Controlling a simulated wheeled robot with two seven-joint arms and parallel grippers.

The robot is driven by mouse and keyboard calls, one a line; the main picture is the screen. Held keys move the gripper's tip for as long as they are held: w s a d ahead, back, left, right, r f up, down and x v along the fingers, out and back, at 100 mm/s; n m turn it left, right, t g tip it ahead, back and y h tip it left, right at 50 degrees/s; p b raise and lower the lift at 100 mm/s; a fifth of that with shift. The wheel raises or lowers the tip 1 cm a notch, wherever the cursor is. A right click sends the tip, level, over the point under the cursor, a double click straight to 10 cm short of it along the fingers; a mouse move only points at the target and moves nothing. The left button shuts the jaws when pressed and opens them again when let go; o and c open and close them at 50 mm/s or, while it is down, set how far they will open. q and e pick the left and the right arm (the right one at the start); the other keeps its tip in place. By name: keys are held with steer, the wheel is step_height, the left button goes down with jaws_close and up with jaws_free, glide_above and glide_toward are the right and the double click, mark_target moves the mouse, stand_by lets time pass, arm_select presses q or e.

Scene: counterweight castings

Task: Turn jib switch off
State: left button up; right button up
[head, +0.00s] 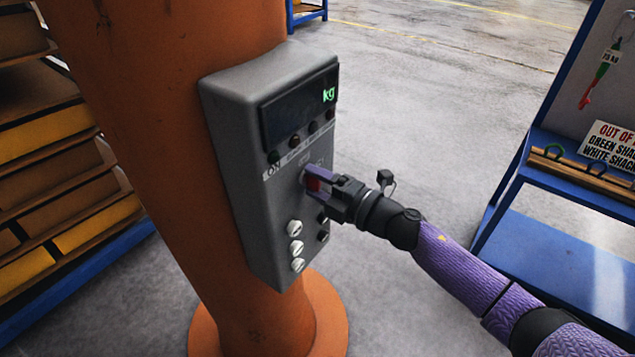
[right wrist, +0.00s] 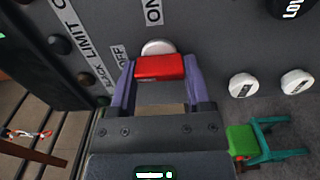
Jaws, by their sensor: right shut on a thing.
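The jib switch has a red handle (right wrist: 160,68) on a pale round base (right wrist: 158,47), on the face of a grey control box (head: 232,150). In the right wrist view an "ON" label (right wrist: 153,12) lies beyond the base and an "OFF" label (right wrist: 121,56) to its left. My right gripper (head: 316,181) is at the box face, its purple fingers shut on the red handle from both sides. My left gripper is not in view.
The box is fixed to an orange column (head: 150,110). White knobs (head: 296,247) sit below the switch, close to my gripper. A dark display (head: 300,103) shows "kg". A blue rack (head: 560,225) stands at right, shelves (head: 50,150) at left. Open floor lies behind.

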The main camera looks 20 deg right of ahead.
steer(key=o, duration=1.3)
steer(key=b+v, duration=0.1)
steer(key=v, duration=0.9)
